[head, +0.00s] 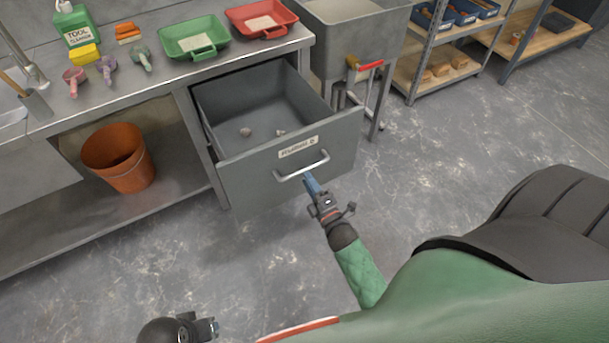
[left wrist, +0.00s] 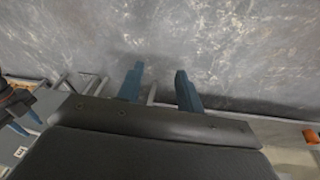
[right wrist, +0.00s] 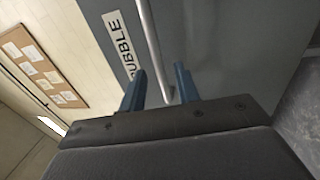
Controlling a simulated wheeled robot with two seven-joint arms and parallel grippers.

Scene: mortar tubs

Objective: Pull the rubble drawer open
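The grey rubble drawer (head: 262,178) stands pulled out from under the bench in the head view, with its inside showing and a few small grey lumps (head: 246,132) on its floor. Its front bears a "Rubble" label and a silver bar handle (head: 303,168). My right gripper (head: 311,183) is at the handle, its blue fingers apart. In the right wrist view the handle bar (right wrist: 151,40) runs down into the gap between the fingers (right wrist: 160,85), not clamped. My left gripper (head: 210,328) is low over the floor; the left wrist view shows its fingers (left wrist: 160,85) apart and empty.
On the metal bench (head: 150,82) are a green tray (head: 193,32), a red tray (head: 245,12), scoops, a yellow sponge (head: 84,54) and a cleaner bottle (head: 76,28). An orange bucket (head: 118,160) stands on the lower shelf. A tub with a red-handled valve (head: 368,65) stands right. Floor before the drawer is clear.

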